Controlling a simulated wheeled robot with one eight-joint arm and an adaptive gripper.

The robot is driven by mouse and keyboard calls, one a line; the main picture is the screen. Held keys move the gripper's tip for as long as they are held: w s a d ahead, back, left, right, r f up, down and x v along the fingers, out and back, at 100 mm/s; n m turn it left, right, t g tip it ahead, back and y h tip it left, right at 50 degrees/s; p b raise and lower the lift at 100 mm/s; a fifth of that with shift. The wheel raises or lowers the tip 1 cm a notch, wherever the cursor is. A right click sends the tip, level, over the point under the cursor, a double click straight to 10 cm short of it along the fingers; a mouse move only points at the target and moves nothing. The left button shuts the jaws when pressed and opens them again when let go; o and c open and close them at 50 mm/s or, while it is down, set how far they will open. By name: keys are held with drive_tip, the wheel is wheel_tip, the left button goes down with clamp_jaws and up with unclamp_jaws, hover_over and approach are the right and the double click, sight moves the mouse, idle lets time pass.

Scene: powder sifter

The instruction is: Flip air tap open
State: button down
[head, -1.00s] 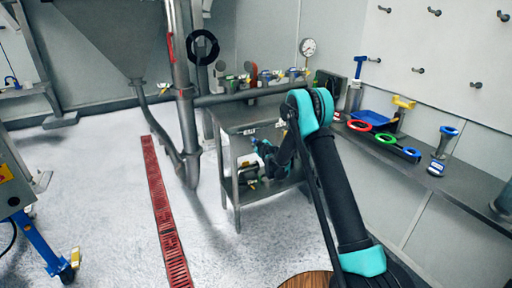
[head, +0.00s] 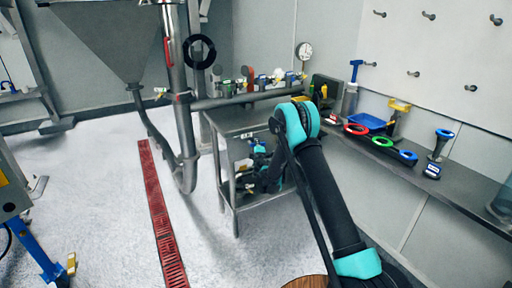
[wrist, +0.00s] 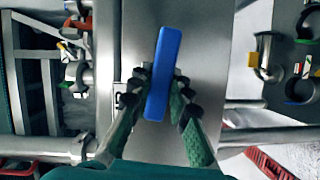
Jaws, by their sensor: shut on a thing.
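A blue bar-shaped handle (wrist: 168,50), which looks like the air tap's lever, stands nearly upright, slightly tilted, in the middle of the wrist view. My gripper (wrist: 157,84) has its two dark fingers with green pads on either side of the handle's lower half, shut on it. The valve body under the handle is hidden. In the head view my gripper (head: 258,152) is at the grey two-tier stand (head: 232,122), between its top and lower shelf. It is too small there to make out the handle.
A grey pipe (head: 250,98) with several coloured valves behind it crosses above the stand. A hopper (head: 105,45) and a red floor grate (head: 160,215) are to the left. A wall shelf (head: 465,190) with coloured rings and tools runs along the right.

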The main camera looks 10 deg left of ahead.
drive_tip(key=shift+r+n+t, duration=0.15)
drive_tip(key=shift+n+t, duration=0.15)
drive_tip(key=shift+n, duration=0.4)
drive_tip(key=c, duration=1.4)
unclamp_jaws()
drive_tip(key=v, duration=0.7)
drive_tip(key=shift+s, duration=0.25)
drive_tip(key=shift+d, duration=0.15)
